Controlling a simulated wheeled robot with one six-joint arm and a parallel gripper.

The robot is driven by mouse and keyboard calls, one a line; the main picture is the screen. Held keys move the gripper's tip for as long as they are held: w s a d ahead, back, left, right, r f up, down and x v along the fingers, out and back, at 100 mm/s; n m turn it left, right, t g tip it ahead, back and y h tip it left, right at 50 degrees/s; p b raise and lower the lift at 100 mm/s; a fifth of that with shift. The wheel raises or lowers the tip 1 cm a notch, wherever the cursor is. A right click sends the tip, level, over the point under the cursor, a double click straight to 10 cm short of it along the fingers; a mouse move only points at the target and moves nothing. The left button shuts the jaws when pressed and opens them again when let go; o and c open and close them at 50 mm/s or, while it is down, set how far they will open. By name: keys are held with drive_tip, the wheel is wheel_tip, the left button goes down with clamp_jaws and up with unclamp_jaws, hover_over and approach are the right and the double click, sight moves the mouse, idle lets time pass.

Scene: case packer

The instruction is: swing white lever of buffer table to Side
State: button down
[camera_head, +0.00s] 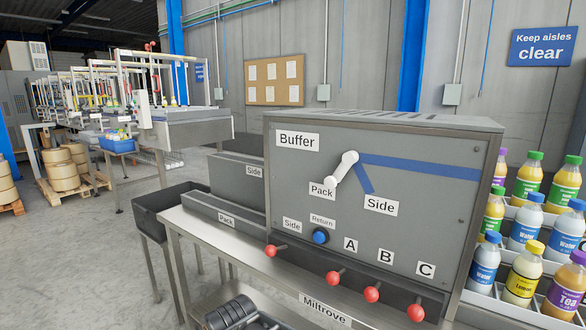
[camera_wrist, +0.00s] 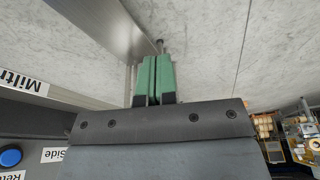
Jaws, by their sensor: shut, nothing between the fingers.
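The buffer table's grey panel (camera_head: 420,165) stands on a metal table and carries the label "Buffer". Its white lever (camera_head: 343,169) points down and left at the "Pack" label (camera_head: 322,190). The "Side" label (camera_head: 380,205) is below and right of the lever's pivot, beside a short blue stripe. My gripper (camera_wrist: 153,75) shows in the wrist view with its two green fingers together and nothing between them. It is apart from the lever, which is outside the wrist view. A dark part of my arm (camera_head: 235,312) shows at the bottom of the head view.
A blue "Return" button (camera_head: 320,236) and several red knobs (camera_head: 333,278) line the panel's lower front. Bottles (camera_head: 525,270) stand in racks at the right. A dark bin (camera_head: 180,215) is left of the table. Open floor (camera_head: 70,260) lies at the left.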

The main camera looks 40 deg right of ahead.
drive_tip(key=shift+d, duration=0.1)
drive_tip(key=w+d+r+m+g+h+p, duration=0.2)
drive_tip(key=d+r, duration=0.5)
drive_tip(key=r, duration=0.5)
drive_tip(key=w+d+r+m+g+h+p, duration=0.2)
drive_tip(key=w+d+r+m+h+p, duration=0.3)
drive_tip(key=r, duration=0.8)
drive_tip(key=w+d+r+m+g+h+p, duration=0.2)
drive_tip(key=w+d+r+h+p, duration=0.3)
drive_tip(key=d+r, duration=0.5)
wheel_tip(320, 180, up, 2)
drive_tip(key=shift+w+d+r+m+h+p, duration=0.3)
drive_tip(key=shift+w+m+p, duration=0.4)
drive_tip(key=shift+w+p, duration=0.55)
drive_tip(key=shift+d+f, duration=0.15)
drive_tip(key=shift+d, duration=0.05)
approach(341, 170)
drive_tip(key=w+d+f, duration=0.2)
drive_tip(key=d+f, duration=0.2)
drive_tip(key=shift+s+f+p, duration=0.25)
drive_tip(key=shift+f+p, duration=0.1)
drive_tip(key=shift+p, duration=0.15)
